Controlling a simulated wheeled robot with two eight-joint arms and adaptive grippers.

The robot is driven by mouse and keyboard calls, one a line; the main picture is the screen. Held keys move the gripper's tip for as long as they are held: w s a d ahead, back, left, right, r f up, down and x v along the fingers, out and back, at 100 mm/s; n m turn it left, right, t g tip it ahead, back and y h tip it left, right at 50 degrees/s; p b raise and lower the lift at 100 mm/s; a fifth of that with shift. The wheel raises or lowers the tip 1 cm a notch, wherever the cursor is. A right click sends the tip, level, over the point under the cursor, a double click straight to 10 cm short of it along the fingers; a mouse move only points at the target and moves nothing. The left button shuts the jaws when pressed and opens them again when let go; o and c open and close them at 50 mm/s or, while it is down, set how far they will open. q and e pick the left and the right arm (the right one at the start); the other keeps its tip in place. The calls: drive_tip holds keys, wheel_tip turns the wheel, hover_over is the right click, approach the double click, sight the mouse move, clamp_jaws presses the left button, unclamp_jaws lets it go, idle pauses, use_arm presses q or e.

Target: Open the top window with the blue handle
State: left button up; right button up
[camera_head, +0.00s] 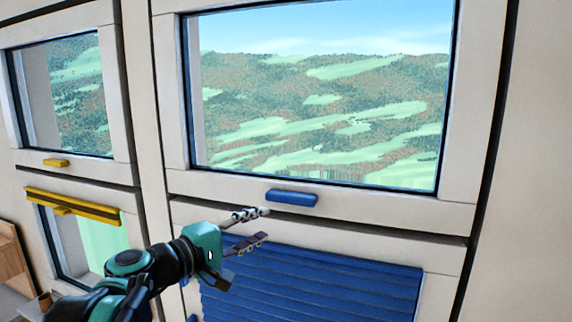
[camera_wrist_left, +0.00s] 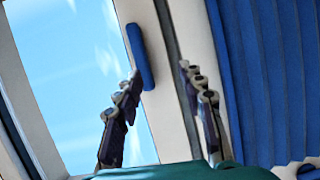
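The top window (camera_head: 320,110) fills the upper middle of the head view, a pane in a dark-edged pale frame. Its blue handle (camera_head: 291,197) is a short bar on the lower rail of the frame. The handle also shows in the left wrist view (camera_wrist_left: 140,55), beyond the fingertips. My left gripper (camera_head: 257,225) is just left of and below the handle, its fingers apart and empty. In the left wrist view my gripper (camera_wrist_left: 160,78) also has its fingers spread, with the handle near the left fingertip. I cannot tell whether that finger touches it. My right gripper is out of view.
A blue slatted blind (camera_head: 320,282) covers the opening below the window. To the left are another window with a yellow handle (camera_head: 56,163) and a yellow blind (camera_head: 75,206), partly raised. A wooden piece of furniture (camera_head: 14,260) stands at the far left. Bare wall lies at right.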

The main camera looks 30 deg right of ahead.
sight(287, 200)
use_arm(q)
drive_tip(key=shift+h, duration=0.4)
drive_tip(key=w+d+r, duration=0.1)
drive_tip(key=d, duration=0.2)
drive_tip(key=w+d+r+p, duration=0.1)
drive_tip(key=d, duration=0.2)
drive_tip(key=w+d+r+p, duration=0.1)
drive_tip(key=d, duration=0.1)
drive_tip(key=shift+d, duration=0.4)
drive_tip(key=shift+s, duration=0.15)
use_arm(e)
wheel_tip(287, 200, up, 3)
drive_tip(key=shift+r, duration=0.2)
use_arm(q)
drive_tip(key=shift+a, duration=0.1)
drive_tip(key=shift+f, duration=0.1)
clamp_jaws()
